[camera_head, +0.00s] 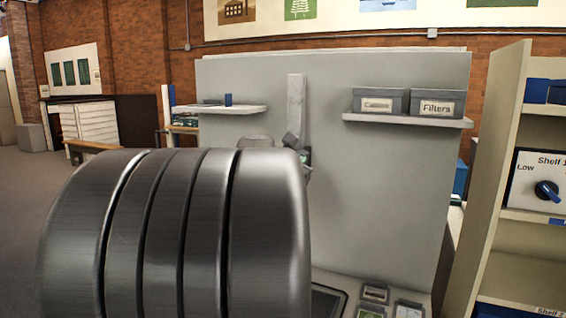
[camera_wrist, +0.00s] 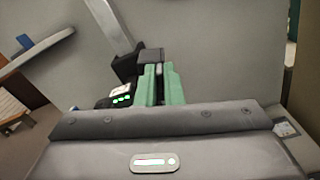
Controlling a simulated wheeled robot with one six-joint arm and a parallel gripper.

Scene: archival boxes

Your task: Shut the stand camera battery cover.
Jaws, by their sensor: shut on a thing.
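The stand camera (camera_wrist: 125,68) is a dark body on a pale upright post, at upper middle in the wrist view. In the head view it shows small (camera_head: 293,141), partly hidden behind my arm. My gripper (camera_wrist: 160,72) has two green fingers close together at the camera. They are shut on a thin dark part between them, which looks like the battery cover; its edges are mostly hidden. A black and white piece with green lights (camera_wrist: 121,97) sits just left of the fingers. I cannot tell how far the cover stands open.
My arm fills the lower left of the head view. A grey back panel (camera_head: 390,190) stands behind the post (camera_head: 297,105). A right shelf (camera_head: 405,119) holds two grey boxes; a left shelf (camera_head: 215,109) holds a small blue item. A tall shelf unit (camera_head: 490,170) stands at right.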

